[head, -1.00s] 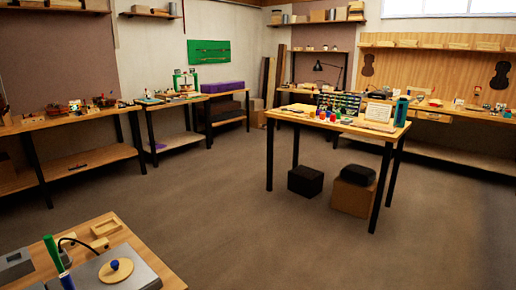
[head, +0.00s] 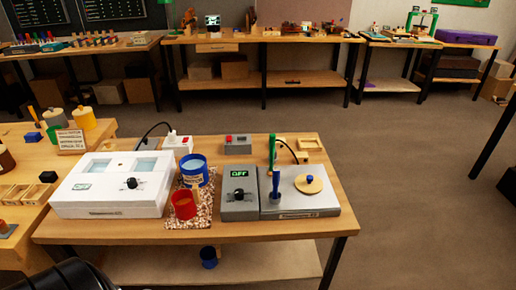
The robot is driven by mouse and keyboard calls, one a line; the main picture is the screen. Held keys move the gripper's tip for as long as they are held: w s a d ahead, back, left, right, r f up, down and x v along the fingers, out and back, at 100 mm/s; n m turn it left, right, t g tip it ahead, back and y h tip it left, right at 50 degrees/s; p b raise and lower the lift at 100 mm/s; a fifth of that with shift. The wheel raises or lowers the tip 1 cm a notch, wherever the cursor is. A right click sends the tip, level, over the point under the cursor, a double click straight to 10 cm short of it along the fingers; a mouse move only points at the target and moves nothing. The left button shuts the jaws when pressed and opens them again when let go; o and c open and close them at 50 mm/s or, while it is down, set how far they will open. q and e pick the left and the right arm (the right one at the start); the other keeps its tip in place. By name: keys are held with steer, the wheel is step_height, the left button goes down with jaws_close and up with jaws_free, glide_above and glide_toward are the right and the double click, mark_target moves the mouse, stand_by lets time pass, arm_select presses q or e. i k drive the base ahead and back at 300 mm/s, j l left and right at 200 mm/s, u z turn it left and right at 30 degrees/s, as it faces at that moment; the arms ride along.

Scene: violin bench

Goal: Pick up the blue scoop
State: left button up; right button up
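I cannot surely pick out a blue scoop. A small blue object (head: 52,133) lies on the left table, beside the jars; its shape is too small to tell. A dark blue cup-like object (head: 208,258) is on the lower shelf of the near bench. A blue upright tool (head: 275,187) stands by the hotplate. A blue pot (head: 194,168) with pale blue contents stands behind a red cup on the bench. Neither of my grippers shows; only a black part, probably mine, is at the bottom left.
The near bench (head: 290,236) carries a white box device (head: 110,190), a red cup (head: 184,205), a grey control box (head: 239,204) and a hotplate (head: 315,203). The left table (head: 25,160) holds jars and wooden trays. Open floor (head: 420,190) lies to the right.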

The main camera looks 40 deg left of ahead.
mark_target(275, 196)
steer(key=u, duration=1)
